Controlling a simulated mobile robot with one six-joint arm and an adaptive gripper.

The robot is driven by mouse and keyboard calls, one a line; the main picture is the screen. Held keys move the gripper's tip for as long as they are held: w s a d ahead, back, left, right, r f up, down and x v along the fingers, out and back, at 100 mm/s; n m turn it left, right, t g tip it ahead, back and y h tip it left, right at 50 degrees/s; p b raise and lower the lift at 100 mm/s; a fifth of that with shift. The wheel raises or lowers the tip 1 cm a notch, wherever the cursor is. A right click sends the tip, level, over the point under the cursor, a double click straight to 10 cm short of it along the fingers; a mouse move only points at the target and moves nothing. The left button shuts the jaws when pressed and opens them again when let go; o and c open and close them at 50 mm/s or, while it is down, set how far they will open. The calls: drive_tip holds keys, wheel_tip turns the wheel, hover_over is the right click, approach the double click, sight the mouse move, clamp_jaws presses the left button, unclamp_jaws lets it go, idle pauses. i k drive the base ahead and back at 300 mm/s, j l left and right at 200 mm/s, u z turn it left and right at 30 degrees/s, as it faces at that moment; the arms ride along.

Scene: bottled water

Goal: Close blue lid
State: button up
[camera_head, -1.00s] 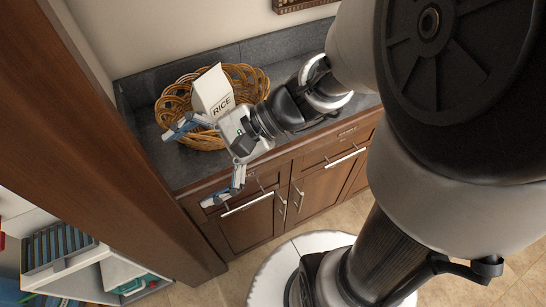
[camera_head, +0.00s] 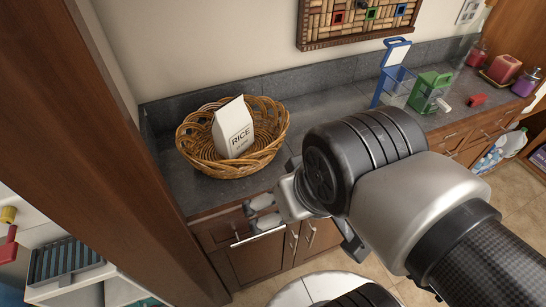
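A blue lid (camera_head: 397,44) stands raised, tilted up, at the back of a clear box with blue edges (camera_head: 399,84). The box sits open on the dark counter, right of centre. My gripper (camera_head: 276,210) is at the counter's front edge, in front of the wicker basket, well left of the blue-lidded box and apart from it.
A green box (camera_head: 429,92) stands right beside the blue one. A basket (camera_head: 212,167) with a rice bag (camera_head: 233,128) is on the left counter. A red block (camera_head: 477,100) and candles (camera_head: 504,68) are farther right. A wooden post (camera_head: 100,150) bounds the left.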

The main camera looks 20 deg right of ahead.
sight(395, 53)
drive_tip(key=z, duration=1.45)
